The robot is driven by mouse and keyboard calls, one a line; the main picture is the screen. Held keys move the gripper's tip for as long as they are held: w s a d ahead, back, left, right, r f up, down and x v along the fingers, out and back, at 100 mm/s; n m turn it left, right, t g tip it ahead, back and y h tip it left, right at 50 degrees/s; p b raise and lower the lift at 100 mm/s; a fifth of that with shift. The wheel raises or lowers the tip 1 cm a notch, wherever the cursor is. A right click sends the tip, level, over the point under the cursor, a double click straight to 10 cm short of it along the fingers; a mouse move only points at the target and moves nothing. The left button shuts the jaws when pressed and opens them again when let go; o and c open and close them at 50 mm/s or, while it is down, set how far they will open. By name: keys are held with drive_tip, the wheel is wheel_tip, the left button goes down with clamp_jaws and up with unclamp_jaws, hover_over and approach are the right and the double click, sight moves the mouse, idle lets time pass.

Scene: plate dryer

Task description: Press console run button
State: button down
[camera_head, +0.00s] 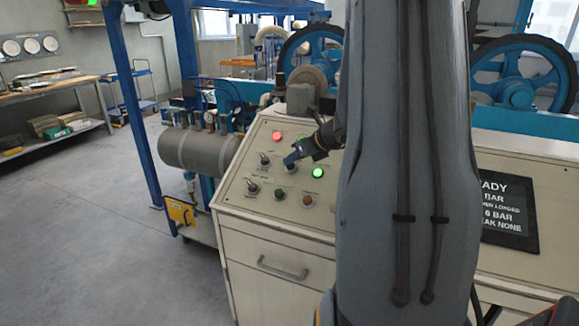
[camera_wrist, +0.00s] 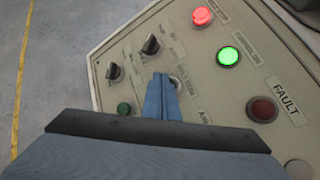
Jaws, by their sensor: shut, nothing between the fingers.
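The cream console (camera_head: 240,205) has a sloping panel with switches, buttons and lamps. A dark green button (camera_head: 280,194) is on the panel's near part; a dark green button also shows in the wrist view (camera_wrist: 124,108), left of the fingers. Its label is not readable, so I cannot tell which control is the run button. My gripper (camera_head: 290,160) is over the panel's middle, shut and empty. In the wrist view its blue fingertips (camera_wrist: 161,80) are together beside a pale round control (camera_wrist: 175,83), which they partly cover. I cannot tell whether they touch it.
Two black selector switches (camera_wrist: 114,71) (camera_wrist: 151,46) are left of and beyond the fingers. A lit red lamp (camera_wrist: 202,16), a lit green lamp (camera_wrist: 229,56) and a dark red FAULT lamp (camera_wrist: 262,109) are to the right. A display screen (camera_head: 508,212) stands right of my arm.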

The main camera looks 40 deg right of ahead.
drive_tip(key=shift+w+d+f+b, duration=0.1)
drive_tip(key=shift+d+f+b, duration=0.1)
drive_tip(key=shift+f+b, duration=0.15)
idle(0.6)
drive_tip(key=shift+a+r, duration=0.1)
drive_tip(key=shift+s+a+r+p, duration=0.3)
drive_tip(key=shift+r+p, duration=0.2)
drive_tip(key=shift+r, duration=0.1)
idle(0.3)
drive_tip(key=r+p, duration=0.1)
drive_tip(key=a+r+p, duration=0.1)
drive_tip(key=r, duration=0.1)
drive_tip(key=s+a+r, duration=0.1)
drive_tip(key=shift+a+r+p, duration=0.1)
drive_tip(key=shift+r+p, duration=0.05)
drive_tip(key=shift+p, duration=0.25)
idle(0.8)
